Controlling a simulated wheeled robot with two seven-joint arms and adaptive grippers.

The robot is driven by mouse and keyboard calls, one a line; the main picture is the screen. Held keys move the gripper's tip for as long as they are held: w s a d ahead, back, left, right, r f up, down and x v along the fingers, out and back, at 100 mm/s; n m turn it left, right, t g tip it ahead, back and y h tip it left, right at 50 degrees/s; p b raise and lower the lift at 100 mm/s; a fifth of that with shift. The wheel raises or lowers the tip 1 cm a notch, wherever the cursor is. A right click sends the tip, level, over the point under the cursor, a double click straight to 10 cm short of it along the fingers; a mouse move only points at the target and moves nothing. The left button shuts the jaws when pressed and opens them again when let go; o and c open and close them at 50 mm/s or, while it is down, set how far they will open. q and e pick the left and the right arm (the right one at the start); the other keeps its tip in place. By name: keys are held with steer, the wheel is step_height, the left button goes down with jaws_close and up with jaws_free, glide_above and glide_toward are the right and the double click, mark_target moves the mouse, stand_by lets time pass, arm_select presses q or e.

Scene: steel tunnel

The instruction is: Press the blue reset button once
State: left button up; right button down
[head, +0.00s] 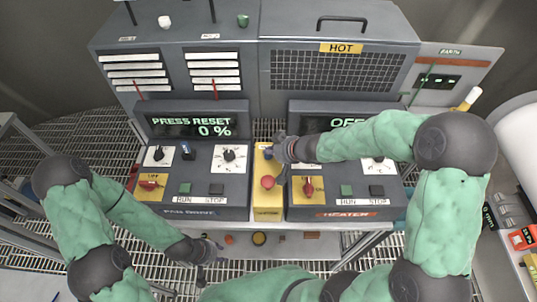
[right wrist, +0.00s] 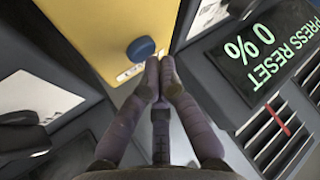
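The blue reset button (right wrist: 140,48) is a round blue cap on the yellow panel (right wrist: 90,30) in the right wrist view. In the head view the yellow panel (head: 267,205) stands between the two consoles, and my right gripper (head: 273,150) is at its upper end, largely covering the button. In the right wrist view my right gripper (right wrist: 159,65) has its fingertips together, with nothing between them, just beside the button. I cannot tell whether they touch it. My left gripper (head: 213,254) is low in front of the left console, away from the button; its finger opening is unclear.
The left display (head: 195,125) reads "PRESS RESET 0 %". A red mushroom button (head: 268,182) sits lower on the yellow panel. The left console (head: 200,185) and heater console (head: 340,190) flank it with knobs and switches. A mesh-fronted cabinet marked HOT (head: 340,70) stands behind.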

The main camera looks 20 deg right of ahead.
mark_target(270, 156)
steer(key=shift+f+b, duration=0.3)
steer(key=shift+f, duration=0.2)
stand_by(0.4)
steer(key=shift+r, duration=0.1)
steer(key=shift+r+p, duration=0.8)
steer(key=shift+p, duration=0.2)
steer(key=shift+r, duration=0.1)
step_height(270, 156, up, 5)
steer(key=p, duration=0.5)
steer(key=shift+p, duration=0.3)
stand_by(0.5)
